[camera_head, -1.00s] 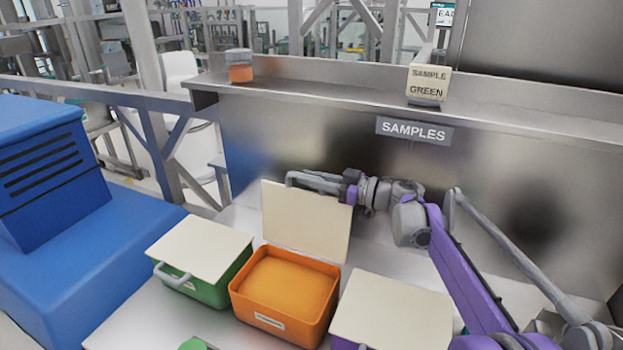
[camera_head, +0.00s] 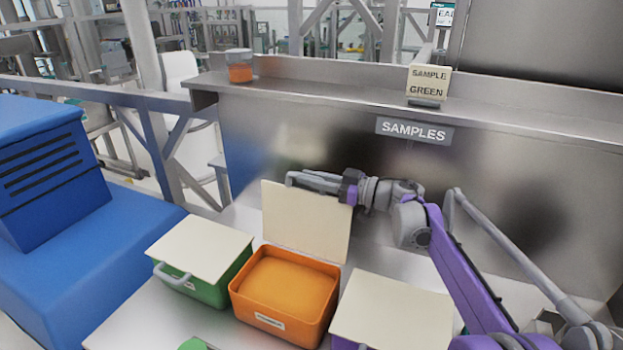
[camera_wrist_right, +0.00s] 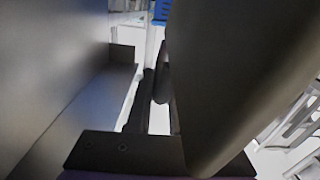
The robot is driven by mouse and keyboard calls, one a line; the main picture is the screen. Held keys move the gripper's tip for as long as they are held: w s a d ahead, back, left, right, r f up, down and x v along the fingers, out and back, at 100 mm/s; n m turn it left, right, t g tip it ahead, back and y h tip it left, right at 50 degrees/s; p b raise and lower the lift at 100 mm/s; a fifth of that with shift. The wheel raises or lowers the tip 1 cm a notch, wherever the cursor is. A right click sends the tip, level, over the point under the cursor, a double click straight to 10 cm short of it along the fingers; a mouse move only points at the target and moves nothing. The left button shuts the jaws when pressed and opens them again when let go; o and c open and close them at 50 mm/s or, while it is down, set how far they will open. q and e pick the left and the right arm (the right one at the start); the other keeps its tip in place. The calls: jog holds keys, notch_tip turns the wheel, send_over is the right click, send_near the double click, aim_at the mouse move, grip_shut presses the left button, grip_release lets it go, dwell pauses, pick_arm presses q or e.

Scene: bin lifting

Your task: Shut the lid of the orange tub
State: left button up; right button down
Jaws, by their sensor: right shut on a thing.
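The orange tub (camera_head: 284,310) stands on the table between two other tubs. Its cream lid (camera_head: 305,225) stands up, nearly vertical, at the tub's back edge, so the tub is open and an orange inside shows. My right gripper (camera_head: 305,178) is at the lid's top edge, its fingers lying along that edge, and is shut on the lid; the exact grip point is partly hidden. In the right wrist view the dark fingers (camera_wrist_right: 155,95) are beside the lid's large shaded face (camera_wrist_right: 225,75). My left gripper is not in view.
A green tub (camera_head: 212,288) with a closed cream lid stands left, and a purple tub with a closed cream lid (camera_head: 392,308) stands right. A steel wall with a SAMPLES sign (camera_head: 413,131) rises close behind. A jar (camera_head: 239,66) stands on its ledge.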

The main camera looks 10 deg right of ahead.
jog(key=shift+s, duration=0.1)
jog(key=shift+s+a+n, duration=0.4)
jog(key=shift+s, duration=0.1)
jog(key=s+a+f+n+b, duration=0.2)
jog(key=s+a+n, duration=0.3)
jog(key=s, duration=0.5)
jog(key=shift+a, duration=0.85)
jog(key=shift+f, duration=0.1)
jog(key=c, duration=0.8)
grip_release()
